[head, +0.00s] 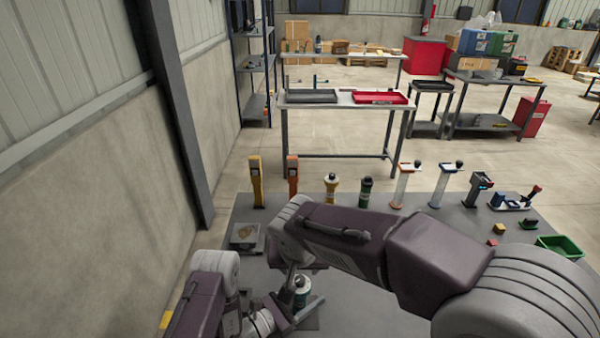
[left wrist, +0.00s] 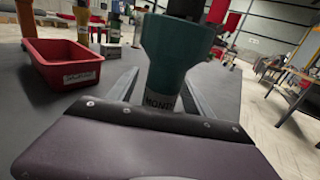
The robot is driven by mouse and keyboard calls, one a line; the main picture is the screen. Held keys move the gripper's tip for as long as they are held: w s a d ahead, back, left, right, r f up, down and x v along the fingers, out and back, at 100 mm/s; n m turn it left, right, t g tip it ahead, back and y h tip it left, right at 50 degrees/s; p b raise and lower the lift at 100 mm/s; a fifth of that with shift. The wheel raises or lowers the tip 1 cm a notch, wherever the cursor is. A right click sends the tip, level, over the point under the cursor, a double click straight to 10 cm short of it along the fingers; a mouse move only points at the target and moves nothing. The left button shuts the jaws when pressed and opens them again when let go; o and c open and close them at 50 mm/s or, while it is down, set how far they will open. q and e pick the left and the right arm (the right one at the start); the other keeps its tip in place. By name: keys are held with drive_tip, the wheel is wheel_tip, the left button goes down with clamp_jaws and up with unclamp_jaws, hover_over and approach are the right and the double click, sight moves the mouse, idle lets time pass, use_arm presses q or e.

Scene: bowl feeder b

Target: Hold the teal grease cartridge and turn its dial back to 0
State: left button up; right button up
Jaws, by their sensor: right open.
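The teal grease cartridge (head: 301,291) stands upright near the front of the grey table in the head view, partly covered by my arms. In the left wrist view the cartridge (left wrist: 172,50) shows a teal body over a white band with partly readable lettering. My left gripper (head: 292,312) has one finger on each side of its lower part and appears shut on it; the fingers also show in the left wrist view (left wrist: 162,88). My right gripper (head: 291,272) is open at the cartridge's top. The dial's reading cannot be made out.
A green tray (head: 562,248) lies at the right. A red bin (left wrist: 66,64) shows in the left wrist view. My right arm covers the table's middle.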

use_arm(q)
drive_tip(key=shift+a, duration=0.1)
drive_tip(key=v, duration=1.9)
drive_tip(key=shift+w, duration=0.1)
drive_tip(key=shift+s+a, duration=0.35)
drive_tip(key=shift+s, duration=0.05)
drive_tip(key=shift+d, duration=0.1)
